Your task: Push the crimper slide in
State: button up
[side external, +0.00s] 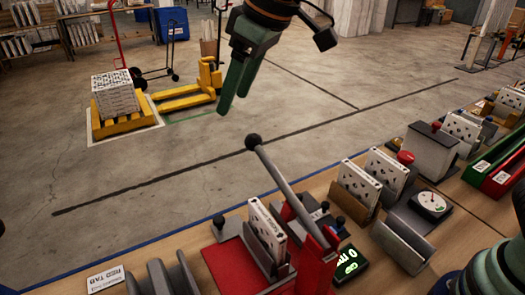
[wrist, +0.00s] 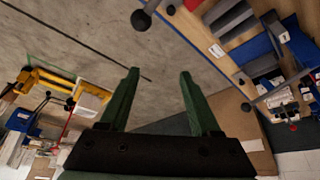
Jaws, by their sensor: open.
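The crimper (side external: 315,265) stands on the bench in the side view, with a red body and a raised grey lever (side external: 290,195) ending in a black ball. A white filter box (side external: 267,231) stands upright at its front. A short grey part with a black knob (side external: 218,222), apparently the slide, sticks out at the left over the red base. My gripper (side external: 236,90) is above the bench's far side, over the floor, with its green fingers pointing down. It is open and empty in the wrist view (wrist: 160,76), touching nothing. How far the slide is out is hard to tell.
A label card (side external: 105,279) and grey racks (side external: 165,278) lie left of the crimper. Right of it are a green display (side external: 349,263), more filter boxes (side external: 386,169), a dial gauge (side external: 431,204) and a grey red-buttoned box (side external: 429,155). A yellow pallet truck (side external: 190,92) stands on the floor.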

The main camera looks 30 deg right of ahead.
jog(key=m+g+h, duration=0.3)
jog(key=g, duration=0.1)
send_over(218, 219)
notch_tip(218, 219, down, 17)
notch_tip(218, 219, down, 13)
jog(key=shift+r, duration=0.15)
grip_shut()
dwell(1.4)
